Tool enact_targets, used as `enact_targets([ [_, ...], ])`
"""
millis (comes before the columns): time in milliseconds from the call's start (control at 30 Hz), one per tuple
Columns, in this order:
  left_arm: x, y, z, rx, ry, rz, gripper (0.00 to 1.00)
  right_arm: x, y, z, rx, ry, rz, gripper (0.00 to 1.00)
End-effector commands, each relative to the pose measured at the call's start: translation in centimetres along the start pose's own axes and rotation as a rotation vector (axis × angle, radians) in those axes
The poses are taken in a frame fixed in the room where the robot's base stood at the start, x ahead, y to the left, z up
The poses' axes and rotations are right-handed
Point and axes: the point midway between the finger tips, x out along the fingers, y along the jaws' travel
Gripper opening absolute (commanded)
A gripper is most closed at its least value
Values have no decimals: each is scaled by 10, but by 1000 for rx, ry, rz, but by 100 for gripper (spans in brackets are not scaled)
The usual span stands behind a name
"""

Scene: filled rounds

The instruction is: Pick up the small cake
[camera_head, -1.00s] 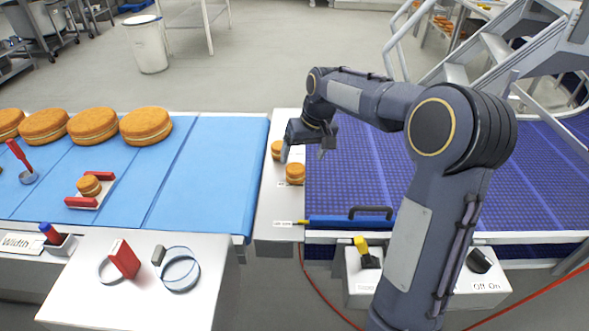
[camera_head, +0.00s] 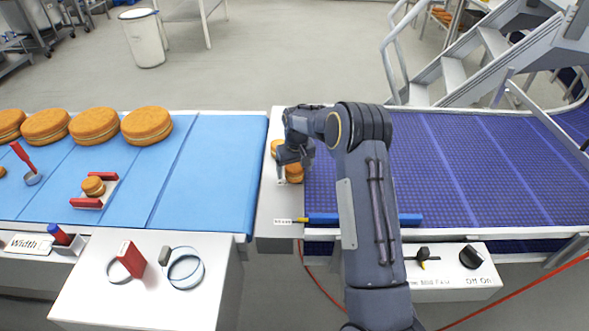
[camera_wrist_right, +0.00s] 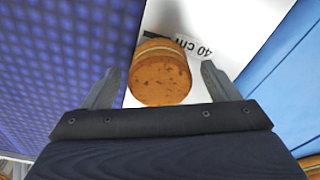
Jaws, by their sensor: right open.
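Two small orange-brown cakes with a pale filling stand on the pale strip between the belts. The farther cake (camera_head: 275,147) is partly hidden by my right gripper. The nearer cake (camera_head: 294,175) is just below the gripper, its top partly covered. My right gripper (camera_head: 295,160) is open, pointing down. In the right wrist view a small cake (camera_wrist_right: 161,78) lies between the two spread fingers, with gaps on both sides. Another small cake (camera_head: 93,186) sits between red-ended blocks on the light blue belt. My left gripper is out of view.
Several large cakes (camera_head: 94,125) line the back of the light blue belt (camera_head: 215,165). A dark blue ribbed belt (camera_head: 460,165) lies right of the strip. A blue bar (camera_head: 410,219) lies along its front edge. A grey table (camera_head: 150,300) with rings stands in front.

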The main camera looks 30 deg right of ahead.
Motion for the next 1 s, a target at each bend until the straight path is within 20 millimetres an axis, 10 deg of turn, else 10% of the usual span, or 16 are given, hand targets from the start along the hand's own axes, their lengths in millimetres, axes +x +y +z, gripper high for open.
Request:
enact_targets([
  [267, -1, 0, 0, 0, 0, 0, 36, 4, 0, 0, 0, 3, 0, 81],
  [567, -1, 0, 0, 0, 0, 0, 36, 4, 0, 0, 0, 2, 0, 45],
  [1000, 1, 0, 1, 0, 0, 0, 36, -3, 0, -2, 0, 4, 0, 46],
])
